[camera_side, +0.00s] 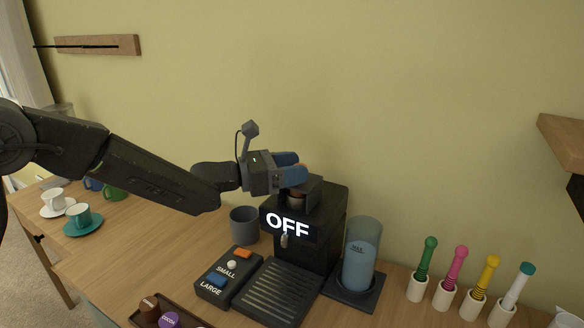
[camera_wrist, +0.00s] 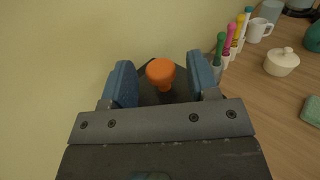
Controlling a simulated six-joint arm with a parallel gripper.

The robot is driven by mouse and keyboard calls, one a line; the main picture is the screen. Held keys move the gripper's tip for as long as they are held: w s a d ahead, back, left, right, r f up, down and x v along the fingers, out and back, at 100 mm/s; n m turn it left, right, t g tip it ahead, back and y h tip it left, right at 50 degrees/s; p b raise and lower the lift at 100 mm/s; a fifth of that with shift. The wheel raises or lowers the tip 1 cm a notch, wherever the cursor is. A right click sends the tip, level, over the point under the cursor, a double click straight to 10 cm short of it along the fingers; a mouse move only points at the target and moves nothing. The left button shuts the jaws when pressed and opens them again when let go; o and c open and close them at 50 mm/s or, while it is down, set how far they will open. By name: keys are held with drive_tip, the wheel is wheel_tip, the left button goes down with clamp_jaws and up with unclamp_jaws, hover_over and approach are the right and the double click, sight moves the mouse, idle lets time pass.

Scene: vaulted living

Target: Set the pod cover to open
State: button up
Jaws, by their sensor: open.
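The black coffee machine (camera_side: 337,222) stands on the wooden table with a lit OFF sign on its front. Its dark pod cover (camera_side: 312,190) is on top, partly hidden by my gripper in the side view. An orange knob (camera_wrist: 160,72) shows at the machine's top in the wrist view. My gripper (camera_side: 298,168) reaches in from the left, just above the top of the machine. Its blue fingers are open, one on each side of the knob in the wrist view (camera_wrist: 159,62), with gaps on both sides. I cannot tell how far the cover is raised.
A water tank (camera_side: 361,255) stands right of the machine. A button box (camera_side: 222,278) and a grey cup (camera_side: 244,224) are to its left. Several coloured-handled tools in holders (camera_side: 448,284) stand farther right. A wooden wall shelf (camera_side: 565,140) juts in at right.

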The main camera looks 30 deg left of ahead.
drive_tip(key=shift+c, duration=0.5)
clamp_jaws()
drive_tip(key=shift+w, duration=0.1)
drive_tip(key=w, duration=0.7)
drive_tip(key=shift+w, duration=0.6)
drive_tip(key=shift+r, duration=0.1)
drive_tip(key=shift+o, duration=0.5)
unclamp_jaws()
